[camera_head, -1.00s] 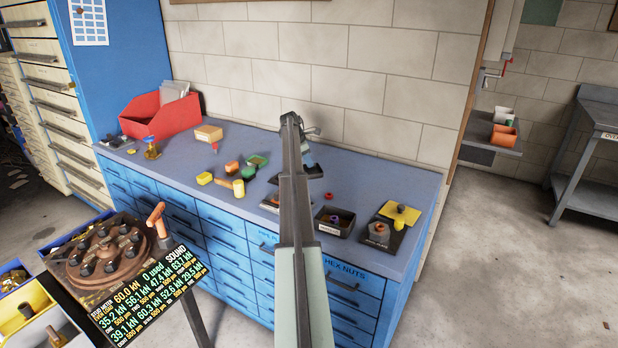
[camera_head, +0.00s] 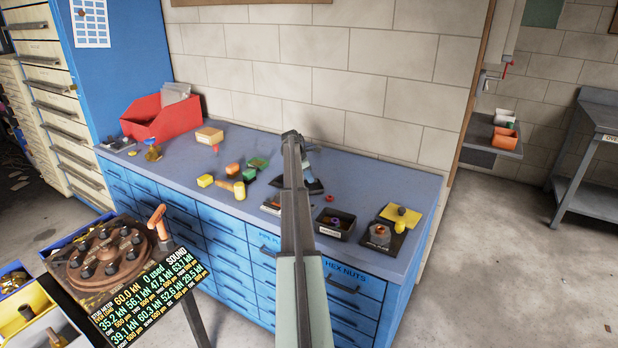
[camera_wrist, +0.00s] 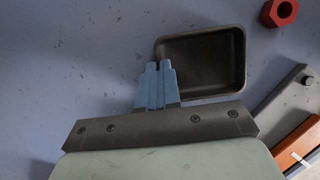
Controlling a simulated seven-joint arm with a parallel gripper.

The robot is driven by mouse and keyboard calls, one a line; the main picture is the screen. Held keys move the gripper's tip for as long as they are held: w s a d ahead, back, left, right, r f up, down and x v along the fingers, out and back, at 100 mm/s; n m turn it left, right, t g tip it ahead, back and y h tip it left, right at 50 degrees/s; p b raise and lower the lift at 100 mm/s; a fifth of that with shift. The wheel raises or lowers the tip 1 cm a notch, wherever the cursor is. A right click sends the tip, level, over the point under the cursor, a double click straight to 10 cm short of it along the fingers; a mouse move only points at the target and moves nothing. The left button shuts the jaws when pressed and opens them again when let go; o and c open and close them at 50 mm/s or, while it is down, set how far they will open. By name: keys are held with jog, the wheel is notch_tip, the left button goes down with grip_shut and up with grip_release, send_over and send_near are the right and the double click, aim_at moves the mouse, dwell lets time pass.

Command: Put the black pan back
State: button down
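The black pan (camera_head: 314,188) is a small, empty, rectangular dark tray. It is low over or on the blue-grey bench top behind the labelled tray, and I cannot tell if it touches the bench. In the wrist view the pan (camera_wrist: 203,62) lies just beyond my gripper (camera_wrist: 158,66). The blue fingertips are close together at the pan's near left corner, with the pan's left wall in the narrow gap between them. In the head view my arm covers part of the pan and of my gripper (camera_head: 309,172).
A red nut (camera_wrist: 280,12) lies close to the pan. A labelled black tray (camera_head: 322,232) with rings stands in front, a dark plate with a hex nut (camera_head: 380,234) to the right. Yellow and green pieces lie left; a red bin (camera_head: 170,122) stands further back. The right rear bench is clear.

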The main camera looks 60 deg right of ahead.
jog(key=c, duration=1.3)
grip_release()
jog(key=shift+c, duration=0.2)
jog(key=v, duration=1.2)
jog(key=shift+r, duration=0.15)
